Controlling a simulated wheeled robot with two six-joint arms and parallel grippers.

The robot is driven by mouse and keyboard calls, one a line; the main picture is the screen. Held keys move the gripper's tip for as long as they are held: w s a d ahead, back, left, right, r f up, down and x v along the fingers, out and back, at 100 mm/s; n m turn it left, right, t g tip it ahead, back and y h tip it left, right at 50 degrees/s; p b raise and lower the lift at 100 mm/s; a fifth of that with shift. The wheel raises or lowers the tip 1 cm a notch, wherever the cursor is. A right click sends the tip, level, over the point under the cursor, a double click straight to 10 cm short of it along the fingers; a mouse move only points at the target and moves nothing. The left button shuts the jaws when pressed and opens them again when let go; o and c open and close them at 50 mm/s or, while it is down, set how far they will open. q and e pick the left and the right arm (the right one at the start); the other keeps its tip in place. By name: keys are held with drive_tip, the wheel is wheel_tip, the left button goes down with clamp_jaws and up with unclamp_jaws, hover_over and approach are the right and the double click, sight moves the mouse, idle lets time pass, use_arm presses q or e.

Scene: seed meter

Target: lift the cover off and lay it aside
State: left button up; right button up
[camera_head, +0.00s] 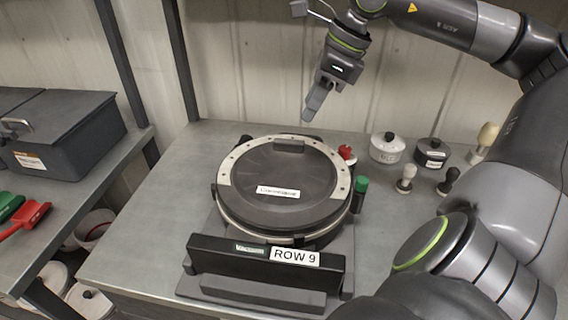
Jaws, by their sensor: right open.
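The cover (255,180) is a dark round lid with a pale label and a raised block at its far edge. It sits on the round seed meter, inside a light ring with small holes (226,171). The meter rests on a dark stand with a "ROW 9" plate (220,257). My right gripper (308,116) is open and empty. It points down above the table's back edge, behind and a little right of the cover, apart from it. My left gripper is not in view.
A green knob (361,184) and a red knob (346,152) stand at the meter's right side. A white pot (386,148), a dark pot (432,152) and several small knobbed tools stand further right. Bare table (150,215) lies left of the meter. A grey box (68,135) sits on the left shelf.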

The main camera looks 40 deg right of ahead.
sight(289, 141)
drive_tip(key=p+x, duration=0.1)
drive_tip(key=x, duration=0.2)
drive_tip(key=shift+a+f, duration=0.1)
drive_tip(key=shift+f, duration=0.05)
drive_tip(key=shift+w+f+p, duration=0.2)
drive_tip(key=shift+f+p, duration=0.15)
drive_tip(key=shift+f, duration=0.05)
drive_tip(key=shift+a+f, duration=0.1)
drive_tip(key=shift+w+a+f+p, duration=0.2)
drive_tip(key=shift+w+f+p, duration=0.05)
drive_tip(key=shift+f+p, duration=0.2)
drive_tip(key=shift+x, duration=0.85)
drive_tip(key=shift+p+x, duration=0.3)
drive_tip(key=shift+x, duration=0.8)
drive_tip(key=shift+w+d, duration=0.1)
drive_tip(key=shift+d, duration=0.05)
clamp_jaws()
